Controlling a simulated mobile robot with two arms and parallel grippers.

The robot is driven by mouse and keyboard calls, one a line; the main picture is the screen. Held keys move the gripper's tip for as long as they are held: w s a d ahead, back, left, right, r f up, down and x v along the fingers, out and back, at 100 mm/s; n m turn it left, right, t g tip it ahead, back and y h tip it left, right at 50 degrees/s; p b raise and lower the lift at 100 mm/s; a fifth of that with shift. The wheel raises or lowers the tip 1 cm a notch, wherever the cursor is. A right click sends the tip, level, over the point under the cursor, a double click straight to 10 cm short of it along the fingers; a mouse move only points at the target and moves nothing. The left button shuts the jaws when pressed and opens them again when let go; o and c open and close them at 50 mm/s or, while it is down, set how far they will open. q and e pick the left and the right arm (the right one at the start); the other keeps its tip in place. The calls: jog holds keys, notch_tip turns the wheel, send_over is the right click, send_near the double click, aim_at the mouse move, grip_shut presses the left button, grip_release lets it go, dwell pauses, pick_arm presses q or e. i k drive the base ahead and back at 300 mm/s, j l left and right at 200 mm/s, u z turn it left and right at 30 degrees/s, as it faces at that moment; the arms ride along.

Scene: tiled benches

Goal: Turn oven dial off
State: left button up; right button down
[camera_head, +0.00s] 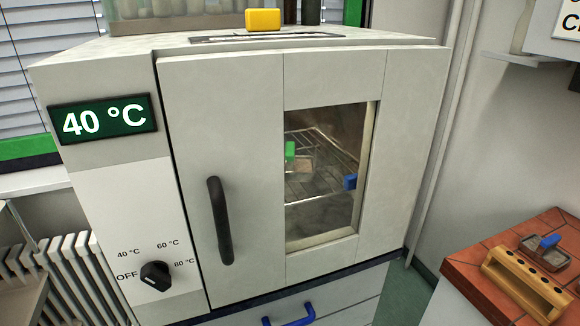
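The oven (221,100) is a large pale cabinet with a closed door and a black vertical handle (220,221). Its black round dial (155,276) sits low on the left front panel. Labels OFF, 40 °C, 60 °C and 80 °C stand around the dial. I cannot tell clearly which label its pointer faces. A green display (103,118) above it reads 40 °C. Neither of my grippers is in view.
Wire shelves inside the window hold small items with green (290,151) and blue (350,182) parts. A yellow block (263,19) is on the oven top. A blue drawer handle (289,320) protrudes below. A tiled bench (470,265) stands right, a radiator (80,275) left.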

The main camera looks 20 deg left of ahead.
aim_at(155, 274)
jog(key=u, duration=1.45)
